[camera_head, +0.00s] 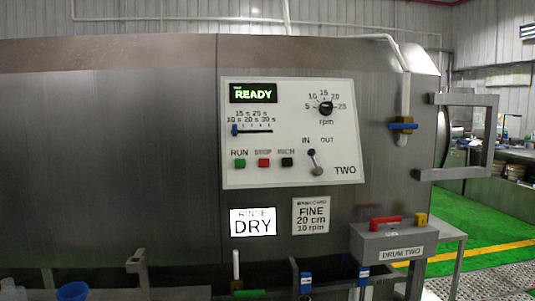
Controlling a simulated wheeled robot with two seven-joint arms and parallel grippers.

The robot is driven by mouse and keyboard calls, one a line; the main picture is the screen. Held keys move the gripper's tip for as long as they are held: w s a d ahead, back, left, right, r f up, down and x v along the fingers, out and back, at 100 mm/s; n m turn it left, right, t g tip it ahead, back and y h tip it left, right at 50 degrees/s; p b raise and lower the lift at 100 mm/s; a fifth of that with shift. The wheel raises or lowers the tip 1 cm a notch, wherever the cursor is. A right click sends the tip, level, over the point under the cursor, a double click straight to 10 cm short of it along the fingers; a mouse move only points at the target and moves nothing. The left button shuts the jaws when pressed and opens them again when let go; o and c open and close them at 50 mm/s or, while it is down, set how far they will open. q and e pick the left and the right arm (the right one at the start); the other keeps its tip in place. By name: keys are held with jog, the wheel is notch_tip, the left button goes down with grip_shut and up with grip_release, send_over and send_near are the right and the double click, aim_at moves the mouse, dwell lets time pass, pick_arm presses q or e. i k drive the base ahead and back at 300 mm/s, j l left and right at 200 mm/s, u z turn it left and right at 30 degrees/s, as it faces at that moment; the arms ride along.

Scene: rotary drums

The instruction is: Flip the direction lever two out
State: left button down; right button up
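The direction lever (314,162) is on the white control panel (290,188) marked TWO. It has a black knob at its upper end and a round grey base below. It leans slightly up and to the left, with the knob below and between the IN and OUT labels, closer to IN. Neither of my grippers can be made out in the head view, and nothing touches the lever.
The panel also has a READY display (253,93), a blue slider (235,130), an rpm dial (326,108) and green, red and black buttons. A metal handle frame (490,130) sticks out at right. A grey DRUM TWO box (385,242) juts out below right.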

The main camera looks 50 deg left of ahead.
aim_at(318, 171)
jog(key=i+j+u, duration=0.1)
jog(key=i+u, duration=0.5)
jog(key=u, duration=0.15)
jog(key=i+u, duration=0.4)
jog(key=i+l+u, duration=0.1)
jog(key=u, duration=0.25)
jog(key=i+l, duration=0.05)
jog(key=i, duration=0.05)
